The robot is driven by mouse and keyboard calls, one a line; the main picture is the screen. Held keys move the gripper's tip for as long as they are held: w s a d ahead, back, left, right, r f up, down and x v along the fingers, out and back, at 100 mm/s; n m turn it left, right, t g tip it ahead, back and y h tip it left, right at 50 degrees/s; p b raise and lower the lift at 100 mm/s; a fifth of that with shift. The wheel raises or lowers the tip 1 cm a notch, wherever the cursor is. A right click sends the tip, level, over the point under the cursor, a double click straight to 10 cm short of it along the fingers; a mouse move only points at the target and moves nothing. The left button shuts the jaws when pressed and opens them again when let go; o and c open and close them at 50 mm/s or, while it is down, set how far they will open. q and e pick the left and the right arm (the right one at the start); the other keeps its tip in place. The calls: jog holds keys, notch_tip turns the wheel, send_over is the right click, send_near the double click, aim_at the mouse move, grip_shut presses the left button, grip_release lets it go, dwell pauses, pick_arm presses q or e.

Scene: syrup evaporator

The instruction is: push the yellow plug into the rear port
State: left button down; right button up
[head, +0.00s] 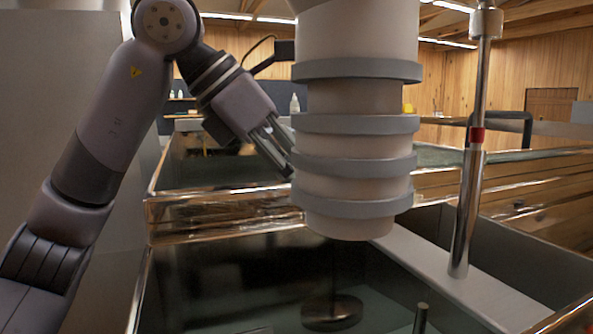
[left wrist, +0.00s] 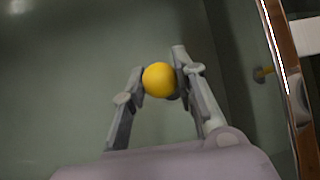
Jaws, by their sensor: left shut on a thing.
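My left gripper (head: 283,158) reaches in from the left in the head view, over the metal pans. Its fingertips meet the edge of a large ringed cylinder in that picture, and what they hold cannot be seen there. In the left wrist view the yellow plug (left wrist: 158,79) shows as a round yellow end between the two fingers, which are shut on it. The plug is over a greenish pan surface. I cannot make out the rear port for certain in either view. My right gripper is in neither view.
The pale cylinder with grey rings (head: 357,135) hides the middle of the pans. A shiny upright rod (head: 467,205) with a red band stands to its right.

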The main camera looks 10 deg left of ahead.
pick_arm(q)
jog(key=shift+f, duration=0.25)
jog(key=c, duration=1.2)
grip_release()
jog(key=v, duration=1.2)
